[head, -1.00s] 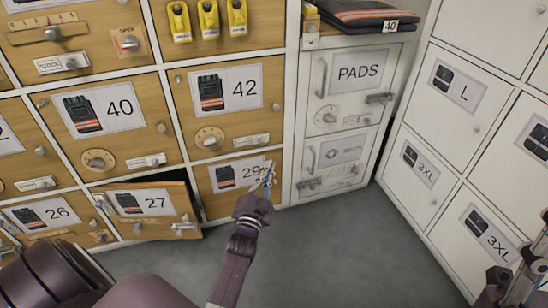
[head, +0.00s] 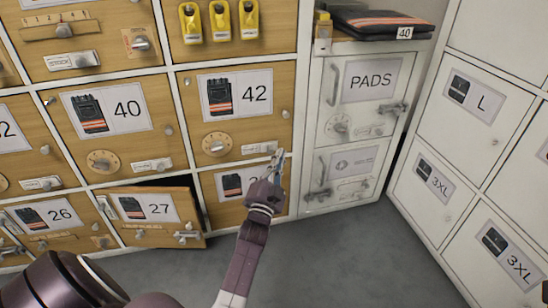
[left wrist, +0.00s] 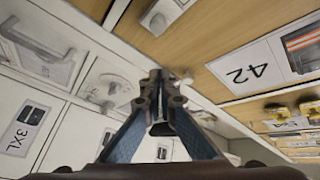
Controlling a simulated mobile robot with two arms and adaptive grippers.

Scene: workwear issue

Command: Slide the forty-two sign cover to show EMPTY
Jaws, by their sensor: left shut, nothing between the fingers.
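The forty-two door (head: 282,98) is a wooden locker front with a glove label and a round dial. Its sign cover (head: 257,148) is a small pale slider at the lower right of the door; its lettering is too small to read. It also shows as a pale strip with a knob at the top of the left wrist view (left wrist: 160,14). My left gripper (head: 277,158) is shut and empty, just right of and below the slider's right end. In the left wrist view its fingertips (left wrist: 157,78) meet; I cannot tell whether they touch the cover.
Door 27 (head: 158,211) below left stands ajar. The white PADS locker (head: 372,82) is close on the right, with a projecting latch and handle. White lockers (head: 468,120) line the right side. Grey floor (head: 340,250) is free in front.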

